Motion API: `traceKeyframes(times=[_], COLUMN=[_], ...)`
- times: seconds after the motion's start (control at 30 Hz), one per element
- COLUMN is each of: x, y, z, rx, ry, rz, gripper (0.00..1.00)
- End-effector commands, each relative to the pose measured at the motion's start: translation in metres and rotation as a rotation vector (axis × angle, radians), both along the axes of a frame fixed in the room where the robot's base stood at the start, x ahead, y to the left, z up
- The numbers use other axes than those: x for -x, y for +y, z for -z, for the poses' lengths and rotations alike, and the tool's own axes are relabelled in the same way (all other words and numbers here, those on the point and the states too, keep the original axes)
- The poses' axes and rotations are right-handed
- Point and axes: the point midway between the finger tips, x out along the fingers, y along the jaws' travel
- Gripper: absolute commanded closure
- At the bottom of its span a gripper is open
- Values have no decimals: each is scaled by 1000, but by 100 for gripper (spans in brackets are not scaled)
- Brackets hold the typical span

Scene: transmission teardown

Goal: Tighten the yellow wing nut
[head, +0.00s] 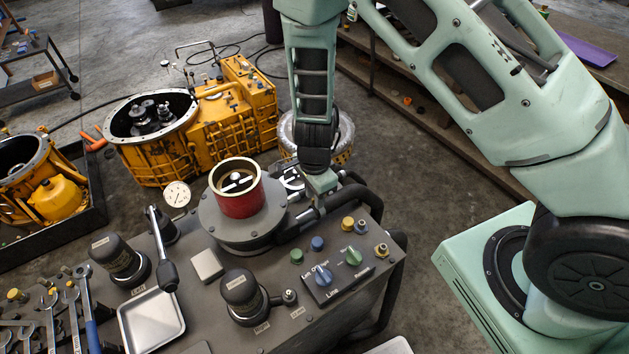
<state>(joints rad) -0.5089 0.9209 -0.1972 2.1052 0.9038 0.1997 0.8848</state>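My gripper (319,194) hangs at the end of my arm, over the back edge of the grey bench, right of the red cylinder. Its fingers are small and dark against the hoses, so I cannot tell whether they are open or shut. No shape is clearly a yellow wing nut. Small yellow-brass fittings stand at the bench's right end: a yellow cap (348,223), a fitting beside it (361,226) and another fitting nearer the edge (381,250). My gripper is behind and left of them, apart from them.
The red cylinder (238,204) stands on a round grey base. A panel with blue and green knobs (339,273) lies in front of the fittings. Black hoses (352,193) curve behind them. Dark capped posts, a metal tray (150,321) and wrenches are left. Yellow housings stand on the floor.

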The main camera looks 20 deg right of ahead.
Motion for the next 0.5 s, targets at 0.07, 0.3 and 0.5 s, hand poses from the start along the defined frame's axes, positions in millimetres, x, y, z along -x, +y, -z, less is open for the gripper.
traceKeyframes(times=[0.07, 0.3, 0.5], x=[-1, -1, -1], y=[0, 2, 2], z=[-7, -54, -102], rx=[0, -1, -3], ry=[-3, -7, -7], rz=[-2, -5, -4], gripper=[73, 73, 73])
